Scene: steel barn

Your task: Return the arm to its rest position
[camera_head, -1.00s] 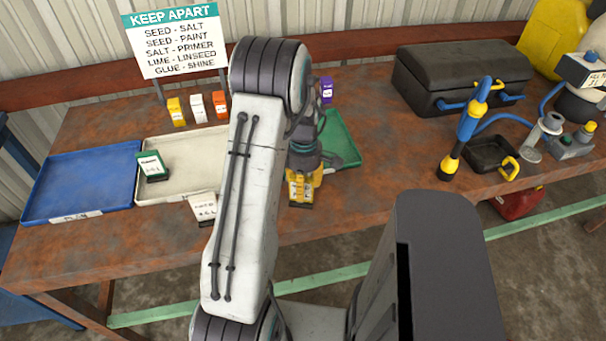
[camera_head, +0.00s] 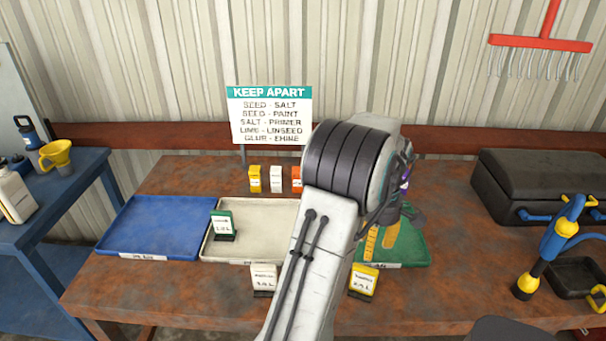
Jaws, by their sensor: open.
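My arm (camera_head: 315,255) reaches from the bottom of the picture up over the front of the rusty workbench (camera_head: 210,290), its large dark joint at the top. Beyond that joint, my gripper (camera_head: 381,240) hangs over the green tray (camera_head: 408,248), partly hidden by my arm. Its yellow fingers are apart, and I see nothing between them. A yellow box (camera_head: 363,281) stands on the bench in front of the green tray, below the gripper and apart from it in the picture.
A blue tray (camera_head: 155,225) and a cream tray (camera_head: 260,238) lie to the left; a green-and-white box (camera_head: 222,226) stands in the cream one. A white box (camera_head: 264,278) stands in front. A KEEP APART sign (camera_head: 270,115) stands behind. A black case (camera_head: 540,185) is at right.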

